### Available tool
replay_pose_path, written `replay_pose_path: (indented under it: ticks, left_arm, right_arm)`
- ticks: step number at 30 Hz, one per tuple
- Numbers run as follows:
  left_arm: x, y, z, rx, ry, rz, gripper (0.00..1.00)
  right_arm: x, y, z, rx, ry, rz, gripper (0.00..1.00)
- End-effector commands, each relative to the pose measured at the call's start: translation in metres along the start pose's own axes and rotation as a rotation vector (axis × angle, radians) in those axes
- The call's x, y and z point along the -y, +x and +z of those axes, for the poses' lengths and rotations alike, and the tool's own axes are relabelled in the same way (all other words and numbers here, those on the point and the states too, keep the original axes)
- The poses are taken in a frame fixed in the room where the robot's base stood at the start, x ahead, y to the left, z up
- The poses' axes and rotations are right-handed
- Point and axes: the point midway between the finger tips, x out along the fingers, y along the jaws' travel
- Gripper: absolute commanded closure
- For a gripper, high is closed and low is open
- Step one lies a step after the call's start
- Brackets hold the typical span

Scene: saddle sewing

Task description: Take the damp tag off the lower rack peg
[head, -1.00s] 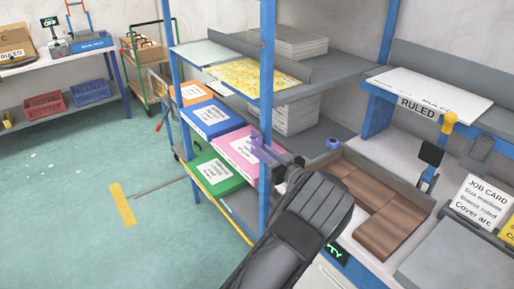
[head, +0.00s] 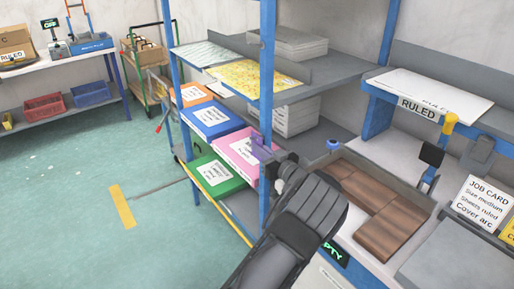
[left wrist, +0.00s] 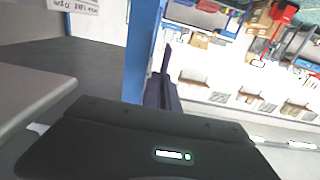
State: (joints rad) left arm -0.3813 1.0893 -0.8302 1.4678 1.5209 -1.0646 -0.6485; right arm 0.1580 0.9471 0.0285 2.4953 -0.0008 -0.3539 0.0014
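My left gripper (head: 262,146) reaches in from the bottom of the head view to the rack's front blue post (head: 267,110). Its purple fingers overlap the post and the pink folder in the picture; I cannot tell whether they touch the post. In the left wrist view one dark purple finger (left wrist: 163,88) shows beside a blue post (left wrist: 140,50); the finger gap is not clear. No damp tag or lower peg can be made out in either view. My right gripper is not in view.
The rack holds orange, blue, pink (head: 236,147) and green (head: 215,176) labelled folders, with yellow sheets (head: 254,78) above. Right of my arm are a tray of brown pieces (head: 385,232), a blue roll (head: 333,143) and a job card (head: 481,200). Floor left of the rack is mostly open.

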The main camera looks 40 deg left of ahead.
Motion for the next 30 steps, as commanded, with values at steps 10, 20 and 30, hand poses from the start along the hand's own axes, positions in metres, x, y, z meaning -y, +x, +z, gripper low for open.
replay_pose_path:
  ticks: [10, 20, 30]
  left_arm:
    - [0.002, 0.000, -0.004, 0.000, 0.000, 0.000, 1.00]
    - [0.004, 0.000, -0.005, 0.000, 0.000, 0.000, 1.00]
    - [0.012, 0.000, -0.010, 0.000, -0.001, 0.000, 1.00]
  right_arm:
    - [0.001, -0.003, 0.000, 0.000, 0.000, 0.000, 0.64]
    - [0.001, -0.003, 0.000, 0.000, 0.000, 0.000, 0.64]
    - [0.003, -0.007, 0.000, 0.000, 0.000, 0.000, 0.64]
